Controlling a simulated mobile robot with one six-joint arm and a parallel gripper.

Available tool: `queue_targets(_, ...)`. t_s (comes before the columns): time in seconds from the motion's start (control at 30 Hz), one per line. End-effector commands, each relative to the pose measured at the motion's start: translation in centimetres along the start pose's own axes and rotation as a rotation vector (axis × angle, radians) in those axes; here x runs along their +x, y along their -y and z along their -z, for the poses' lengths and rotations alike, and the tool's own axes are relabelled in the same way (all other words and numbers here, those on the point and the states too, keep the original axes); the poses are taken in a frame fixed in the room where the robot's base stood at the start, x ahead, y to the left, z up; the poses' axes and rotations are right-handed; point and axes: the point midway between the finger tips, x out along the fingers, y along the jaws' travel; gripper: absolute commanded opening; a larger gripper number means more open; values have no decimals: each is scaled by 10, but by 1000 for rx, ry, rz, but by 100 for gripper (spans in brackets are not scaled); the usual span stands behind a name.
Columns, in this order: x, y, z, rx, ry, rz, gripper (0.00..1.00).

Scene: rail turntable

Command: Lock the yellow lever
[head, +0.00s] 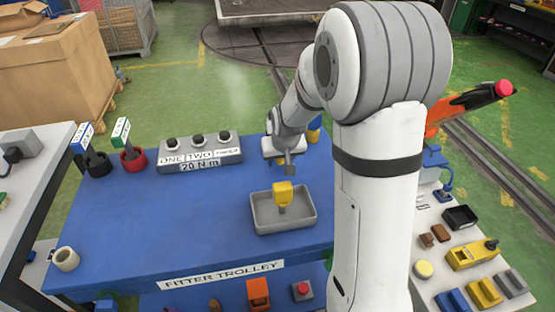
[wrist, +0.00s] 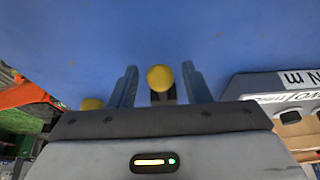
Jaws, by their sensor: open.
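In the wrist view a round yellow knob (wrist: 161,78) on a short dark stem shows between the two fingers of my gripper (wrist: 163,84). The fingers are open, one on each side of it, and I cannot tell whether they touch it. In the head view my gripper (head: 287,170) is over the blue trolley top, behind a grey tray, and the knob is not clear there. A yellow piece with a grey stem (head: 283,193) stands in the tray. Which yellow part is the lever is not certain from these views.
The grey tray (head: 258,222) sits at the front of the blue trolley (head: 150,235). A grey box with knobs (head: 230,157) stands behind, left of my gripper. An orange arm with a red tip (head: 460,108) juts out at right. The trolley's left middle is clear.

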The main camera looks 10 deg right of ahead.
Motion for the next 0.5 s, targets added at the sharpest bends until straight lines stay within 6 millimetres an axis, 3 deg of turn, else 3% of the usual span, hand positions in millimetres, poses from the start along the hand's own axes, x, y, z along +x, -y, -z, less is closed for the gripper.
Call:
queue_targets(0.1, 0, 0, 0, 0, 0, 0, 44)
queue_targets(0.5, 0, 0, 0, -1, 0, 0, 12)
